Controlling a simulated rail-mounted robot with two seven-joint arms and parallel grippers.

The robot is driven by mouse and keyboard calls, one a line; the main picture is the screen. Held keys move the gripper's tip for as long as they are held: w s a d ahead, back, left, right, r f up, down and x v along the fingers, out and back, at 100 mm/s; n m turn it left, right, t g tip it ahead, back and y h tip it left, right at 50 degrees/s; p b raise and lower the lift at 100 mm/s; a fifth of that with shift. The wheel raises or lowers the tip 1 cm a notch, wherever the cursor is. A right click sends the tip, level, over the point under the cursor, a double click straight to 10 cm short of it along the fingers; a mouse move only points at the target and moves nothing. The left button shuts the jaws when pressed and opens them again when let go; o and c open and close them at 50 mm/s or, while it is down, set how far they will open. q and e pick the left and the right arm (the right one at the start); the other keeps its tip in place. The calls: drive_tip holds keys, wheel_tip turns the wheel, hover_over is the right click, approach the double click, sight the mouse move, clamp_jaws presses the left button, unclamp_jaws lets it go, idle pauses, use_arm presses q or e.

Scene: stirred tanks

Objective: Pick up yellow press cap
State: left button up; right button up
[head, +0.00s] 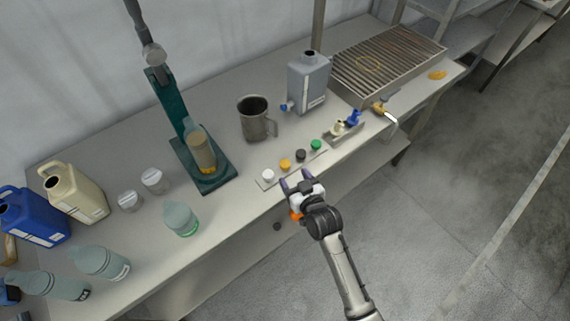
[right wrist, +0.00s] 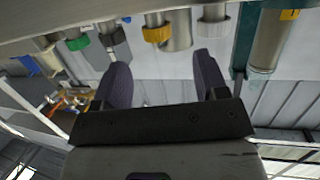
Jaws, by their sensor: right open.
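The yellow press cap (head: 285,164) sits in a row of caps on a flat light strip near the table's front edge, between a white cap (head: 268,174) and a dark grey cap (head: 300,155). My right gripper (head: 295,179) is open and empty, at the front edge just in front of the row. In the right wrist view, which looks upside down, the yellow cap (right wrist: 157,33) shows beyond and between the two open fingers (right wrist: 162,62), apart from them. My left gripper is not in view.
Behind stand a steel mug (head: 254,122), a grey jug (head: 308,82) and a green press stand (head: 207,178) holding a bottle. Bottles and jugs crowd the left.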

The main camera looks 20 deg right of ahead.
sight(287, 166)
drive_tip(key=shift+b+x, duration=0.6)
drive_tip(key=shift+x, duration=2.3)
drive_tip(key=shift+d, duration=0.15)
drive_tip(key=c, duration=1)
drive_tip(key=shift+r, duration=0.15)
